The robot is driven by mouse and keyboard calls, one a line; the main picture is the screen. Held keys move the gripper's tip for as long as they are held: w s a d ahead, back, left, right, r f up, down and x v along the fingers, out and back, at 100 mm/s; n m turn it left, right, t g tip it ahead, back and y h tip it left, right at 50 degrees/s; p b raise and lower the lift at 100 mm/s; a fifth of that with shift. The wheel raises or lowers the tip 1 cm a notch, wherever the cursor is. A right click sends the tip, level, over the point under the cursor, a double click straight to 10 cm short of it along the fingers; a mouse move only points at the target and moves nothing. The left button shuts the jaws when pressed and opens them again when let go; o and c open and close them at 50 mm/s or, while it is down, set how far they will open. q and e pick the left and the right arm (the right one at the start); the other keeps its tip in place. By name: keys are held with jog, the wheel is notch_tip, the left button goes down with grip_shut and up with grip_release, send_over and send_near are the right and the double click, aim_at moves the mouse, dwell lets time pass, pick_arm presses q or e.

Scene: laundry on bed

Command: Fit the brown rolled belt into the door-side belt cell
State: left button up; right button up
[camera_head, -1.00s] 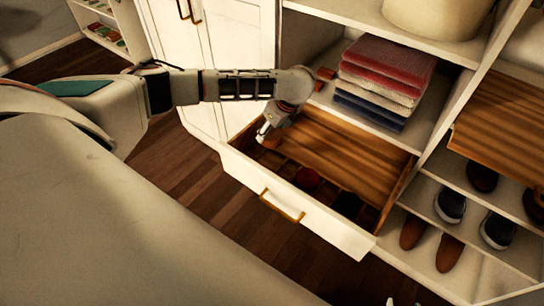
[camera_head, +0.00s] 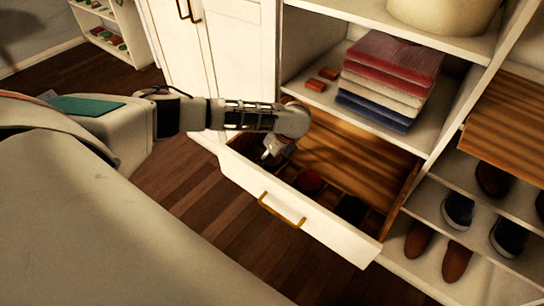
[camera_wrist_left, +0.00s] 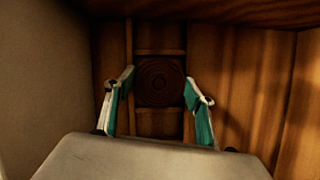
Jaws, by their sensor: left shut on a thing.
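My left gripper (camera_head: 270,158) points down into the left end of the open drawer. In the left wrist view its two teal-lined fingers (camera_wrist_left: 160,88) stand either side of the brown rolled belt (camera_wrist_left: 158,80), and I take them as shut on it. The belt is a dark round coil, seen from above, between wooden dividers. A dark cell space (camera_wrist_left: 160,122) shows beside it; whether the belt touches the cell floor I cannot tell. In the head view the belt is hidden by the gripper. My right gripper is not in view.
The white-fronted drawer (camera_head: 330,233) also holds a red roll (camera_head: 308,181) and a dark roll (camera_head: 350,208). Folded towels (camera_head: 390,72) and two small orange-brown blocks (camera_head: 315,85) lie on the shelf above. A white cabinet door (camera_head: 240,60) stands to the left; shoes are at right.

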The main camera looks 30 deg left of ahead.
pick_arm(q)
jog(key=o, duration=1.2)
jog(key=p+v, duration=0.4)
jog(key=v, duration=0.8)
jog(key=shift+p, duration=0.35)
jog(key=shift+r, duration=0.1)
jog(key=shift+a, duration=0.15)
